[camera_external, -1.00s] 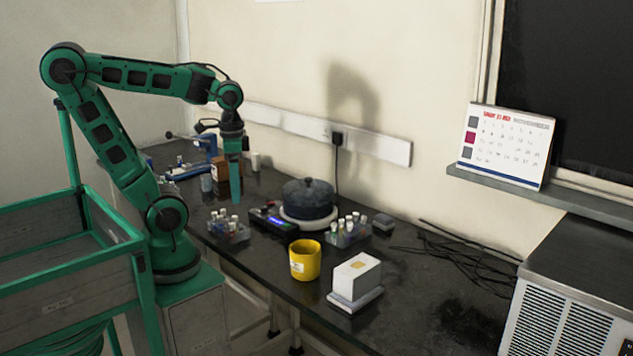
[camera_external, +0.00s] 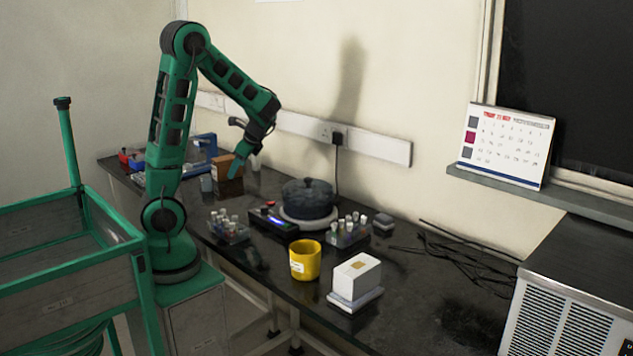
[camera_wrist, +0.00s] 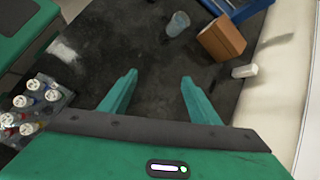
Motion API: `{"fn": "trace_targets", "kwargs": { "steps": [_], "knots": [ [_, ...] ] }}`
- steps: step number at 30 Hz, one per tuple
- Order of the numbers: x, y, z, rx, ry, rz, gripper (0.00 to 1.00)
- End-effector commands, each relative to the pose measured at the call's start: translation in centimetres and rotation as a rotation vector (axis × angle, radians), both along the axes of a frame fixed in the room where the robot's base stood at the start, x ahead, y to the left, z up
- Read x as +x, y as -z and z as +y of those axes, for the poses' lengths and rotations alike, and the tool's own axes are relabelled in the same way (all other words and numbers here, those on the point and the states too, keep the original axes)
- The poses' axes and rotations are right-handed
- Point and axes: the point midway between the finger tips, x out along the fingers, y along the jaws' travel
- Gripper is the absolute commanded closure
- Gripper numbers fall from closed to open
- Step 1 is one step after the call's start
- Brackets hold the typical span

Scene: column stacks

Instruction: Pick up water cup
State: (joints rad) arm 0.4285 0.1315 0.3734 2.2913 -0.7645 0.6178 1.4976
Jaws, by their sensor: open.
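A small grey-blue translucent cup (camera_external: 206,183) stands on the dark bench left of a brown box. It also shows near the top middle of the wrist view (camera_wrist: 178,24), beyond my fingertips and apart from them. A yellow mug (camera_external: 305,260) with a pale label stands near the bench's front edge. The frames do not settle which one is the water cup. My gripper (camera_wrist: 158,78) is open, with bare bench between its fingers. In the external view my gripper (camera_external: 246,158) tilts down above the bench near the brown box.
The brown box (camera_wrist: 221,38) and a small white container (camera_wrist: 244,71) lie near the cup. Vial racks (camera_external: 229,228) (camera_external: 348,231), a dark pot (camera_external: 307,199), a device with a lit display (camera_external: 272,222) and a white box (camera_external: 357,275) crowd the bench. The wall runs behind.

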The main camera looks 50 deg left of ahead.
Motion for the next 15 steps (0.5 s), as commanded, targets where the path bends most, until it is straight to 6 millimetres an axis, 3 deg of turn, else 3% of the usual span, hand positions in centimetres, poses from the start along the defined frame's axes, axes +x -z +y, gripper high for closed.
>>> {"fn": "trace_targets", "kwargs": {
  "steps": [3,6,15],
  "knots": [
    [0.3,-1.0,3.7,0.134,0.055,0.096,0.44],
    [0.3,-2.1,5.9,0.220,0.088,0.165,0.44],
    [0.2,-5.6,10.3,0.423,0.158,0.360,0.44]
  ]
}}
